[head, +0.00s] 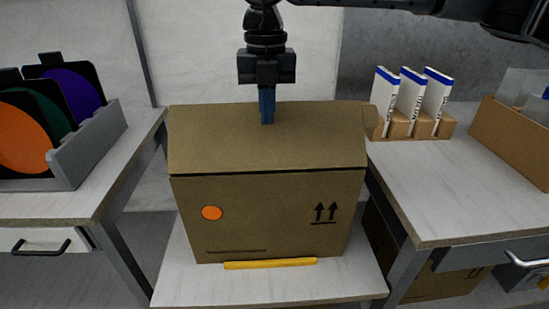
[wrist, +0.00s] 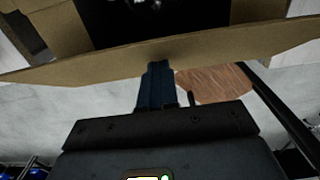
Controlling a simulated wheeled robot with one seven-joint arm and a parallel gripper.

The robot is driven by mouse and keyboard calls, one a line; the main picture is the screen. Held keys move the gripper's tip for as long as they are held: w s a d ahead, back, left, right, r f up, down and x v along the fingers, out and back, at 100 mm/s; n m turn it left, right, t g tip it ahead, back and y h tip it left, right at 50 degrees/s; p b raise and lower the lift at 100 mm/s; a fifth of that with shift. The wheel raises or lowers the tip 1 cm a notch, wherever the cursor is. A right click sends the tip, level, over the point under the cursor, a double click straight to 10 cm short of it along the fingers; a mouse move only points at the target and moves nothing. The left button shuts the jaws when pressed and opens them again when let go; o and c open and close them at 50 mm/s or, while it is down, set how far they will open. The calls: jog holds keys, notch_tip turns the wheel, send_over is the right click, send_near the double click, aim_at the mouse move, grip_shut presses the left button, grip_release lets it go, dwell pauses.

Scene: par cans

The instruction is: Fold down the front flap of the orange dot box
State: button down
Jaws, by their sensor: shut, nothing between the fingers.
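The brown cardboard box with the orange dot (head: 260,215) stands in the middle of the head view. Its front flap (head: 220,145) rises from the front top edge, leaning back, and hides the inside.
The box stands on a low pale table (head: 180,275), with a yellow strip (head: 270,264) before it. On the left table a grey rack (head: 90,145) holds coloured discs. On the right table are white cartons (head: 411,95) in a cardboard holder and an open tray (head: 510,130).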

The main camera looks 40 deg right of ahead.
aim_at(267, 130)
jog(key=shift+w+d, duration=0.65)
jog(key=shift+w, duration=0.25)
jog(key=shift+w+d, duration=0.6)
jog(key=shift+w, duration=0.25)
jog(key=shift+f, duration=0.1)
jog(key=shift+f+b, duration=2.5)
jog(key=shift+f, duration=1.05)
jog(key=shift+r, duration=0.15)
jog(key=shift+r, duration=0.1)
jog(key=shift+r+p, duration=3.3)
jog(key=shift+r, duration=2.65)
